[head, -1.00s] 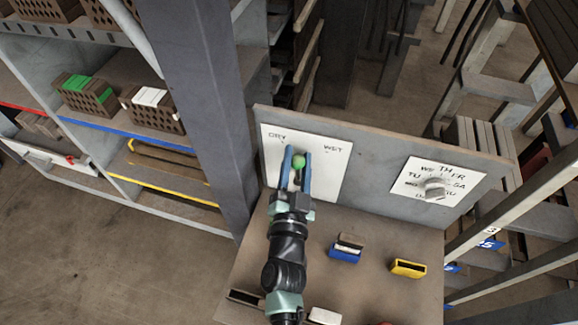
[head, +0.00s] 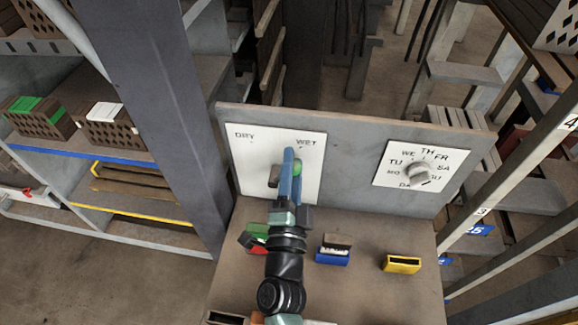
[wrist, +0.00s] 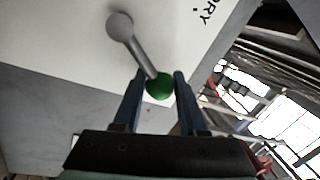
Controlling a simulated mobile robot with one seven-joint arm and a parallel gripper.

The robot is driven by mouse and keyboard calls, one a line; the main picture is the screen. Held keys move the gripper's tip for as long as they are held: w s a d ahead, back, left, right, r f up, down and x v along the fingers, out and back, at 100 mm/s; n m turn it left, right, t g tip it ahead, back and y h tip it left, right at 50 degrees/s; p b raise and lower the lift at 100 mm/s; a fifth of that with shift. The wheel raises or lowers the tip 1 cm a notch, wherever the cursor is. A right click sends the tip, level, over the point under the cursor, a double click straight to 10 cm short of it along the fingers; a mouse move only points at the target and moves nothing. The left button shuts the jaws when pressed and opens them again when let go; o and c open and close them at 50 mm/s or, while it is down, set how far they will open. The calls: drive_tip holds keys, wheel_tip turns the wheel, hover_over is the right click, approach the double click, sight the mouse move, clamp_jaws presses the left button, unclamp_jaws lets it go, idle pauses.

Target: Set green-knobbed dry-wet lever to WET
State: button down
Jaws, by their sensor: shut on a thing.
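The lever's green knob (head: 297,168) shows beside my blue fingers in the head view, below the WET mark on the white DRY–WET plate (head: 244,165). The lever's grey pivot (head: 274,177) is left of the knob, so the lever leans right, toward the WET side. My gripper (head: 291,158) is shut on the knob. In the wrist view the green knob (wrist: 159,88) sits between the two fingertips, at the end of a grey rod (wrist: 138,52). My fingers hide part of the lever in the head view.
A day dial (head: 418,172) is on a white plate to the right on the same board. Below, a blue block (head: 332,256) and a yellow block (head: 402,264) lie on the bench. A dark post (head: 180,110) and brick shelves stand left.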

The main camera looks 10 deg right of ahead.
drive_tip(key=shift+d+f, duration=0.1)
idle(0.4)
drive_tip(key=shift+c, duration=2.3)
unclamp_jaws()
drive_tip(key=shift+s, duration=0.1)
drive_tip(key=b+v, duration=0.2)
drive_tip(key=v, duration=1)
drive_tip(key=shift+s, duration=0.35)
drive_tip(key=shift+f, duration=0.1)
